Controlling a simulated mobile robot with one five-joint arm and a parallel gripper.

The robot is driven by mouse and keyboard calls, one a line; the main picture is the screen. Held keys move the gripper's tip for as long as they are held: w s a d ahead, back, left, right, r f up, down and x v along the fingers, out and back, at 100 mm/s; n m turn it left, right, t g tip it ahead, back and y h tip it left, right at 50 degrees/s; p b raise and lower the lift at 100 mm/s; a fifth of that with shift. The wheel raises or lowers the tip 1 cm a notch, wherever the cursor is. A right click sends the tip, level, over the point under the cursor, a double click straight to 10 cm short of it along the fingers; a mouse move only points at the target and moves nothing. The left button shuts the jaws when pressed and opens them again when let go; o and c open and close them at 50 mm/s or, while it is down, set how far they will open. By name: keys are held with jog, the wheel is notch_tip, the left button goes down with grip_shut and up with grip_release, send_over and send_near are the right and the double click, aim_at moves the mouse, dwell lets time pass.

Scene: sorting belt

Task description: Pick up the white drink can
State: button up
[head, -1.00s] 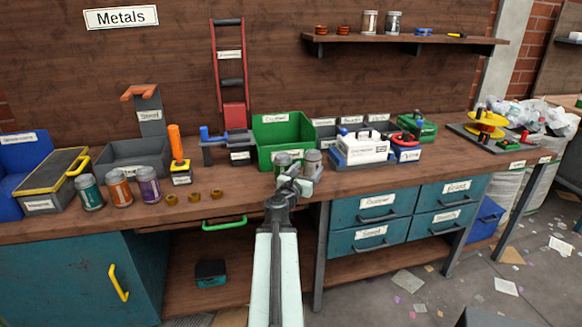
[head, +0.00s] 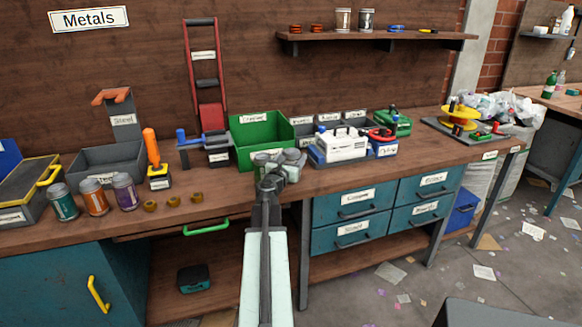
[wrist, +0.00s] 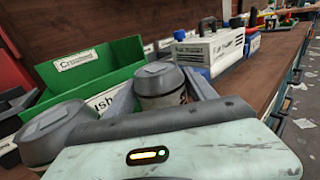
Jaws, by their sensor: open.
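I cannot make out the white drink can for certain. On a small shelf at the far upper right in the head view stand a white bottle (head: 568,16) and a small pale item (head: 556,25), too small to identify. My gripper (head: 277,160) is open in front of the green bin (head: 257,125), over the front part of the bench.
The long brown bench (head: 225,200) carries teal (head: 63,202), orange (head: 94,197) and purple (head: 125,191) cans at left. A white box (head: 341,145) and yellow spool (head: 460,114) stand right. Another table (head: 565,101) with a green bottle is at far right. Open floor shows at lower right.

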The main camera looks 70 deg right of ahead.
jog(key=c, duration=0.9)
jog(key=shift+r, duration=0.1)
jog(key=shift+c, duration=0.2)
